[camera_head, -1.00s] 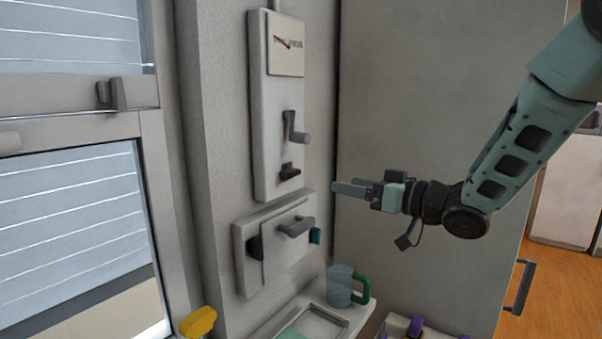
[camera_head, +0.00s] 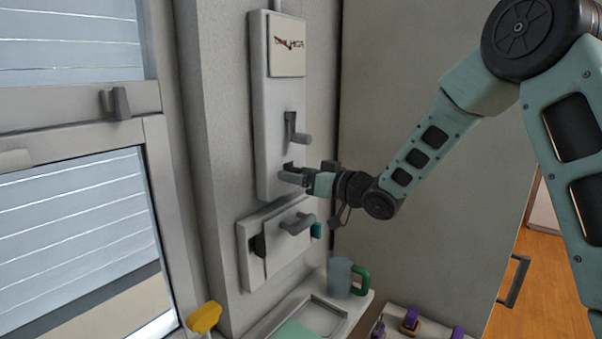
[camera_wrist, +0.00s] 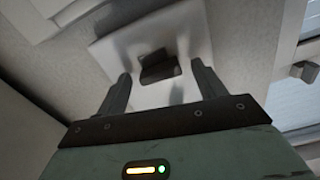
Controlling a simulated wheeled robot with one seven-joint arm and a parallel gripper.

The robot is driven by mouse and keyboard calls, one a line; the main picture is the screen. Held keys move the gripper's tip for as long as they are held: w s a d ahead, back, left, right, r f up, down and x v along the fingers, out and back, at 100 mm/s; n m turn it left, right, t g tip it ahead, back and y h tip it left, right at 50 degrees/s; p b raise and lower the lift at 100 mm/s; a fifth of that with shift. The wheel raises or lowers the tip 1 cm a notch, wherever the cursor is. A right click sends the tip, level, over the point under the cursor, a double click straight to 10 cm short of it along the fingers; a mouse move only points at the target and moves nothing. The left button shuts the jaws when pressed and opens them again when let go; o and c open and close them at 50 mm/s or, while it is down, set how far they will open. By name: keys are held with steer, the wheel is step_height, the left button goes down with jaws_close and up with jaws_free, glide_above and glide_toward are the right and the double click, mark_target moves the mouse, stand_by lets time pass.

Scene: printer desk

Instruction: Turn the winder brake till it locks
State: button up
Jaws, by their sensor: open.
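A tall white panel (camera_head: 265,120) on the wall bears a grey crank handle (camera_head: 298,133). Below the crank is a small dark knob (camera_wrist: 158,68), which I take for the winder brake; in the head view my fingers mostly hide it. My gripper (camera_head: 287,172) is at the lower part of the panel, in front of the knob. In the wrist view, my gripper (camera_wrist: 161,72) is open, with one finger on each side of the knob and gaps between. I cannot tell how deep the fingers reach around it.
A second white panel (camera_head: 250,272) with a grey lever (camera_head: 297,224) sits just below. A mug with a green handle (camera_head: 341,278) stands on a ledge beneath. A window (camera_head: 75,210) is at the left; a grey cabinet side (camera_head: 430,90) rises at the right.

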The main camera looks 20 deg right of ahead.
steer(key=c, duration=1)
steer(key=shift+f+n+b, duration=0.15)
steer(key=shift+n+b, duration=0.15)
steer(key=shift+b, duration=0.25)
steer(key=n+b, duration=0.8)
steer(key=b, duration=0.3)
steer(key=n+b, duration=0.9)
steer(key=b, duration=0.3)
steer(key=shift+w+d+f, duration=0.1)
steer(key=shift+d+f, duration=0.05)
steer(key=shift+f, duration=0.05)
steer(key=shift+n, duration=0.3)
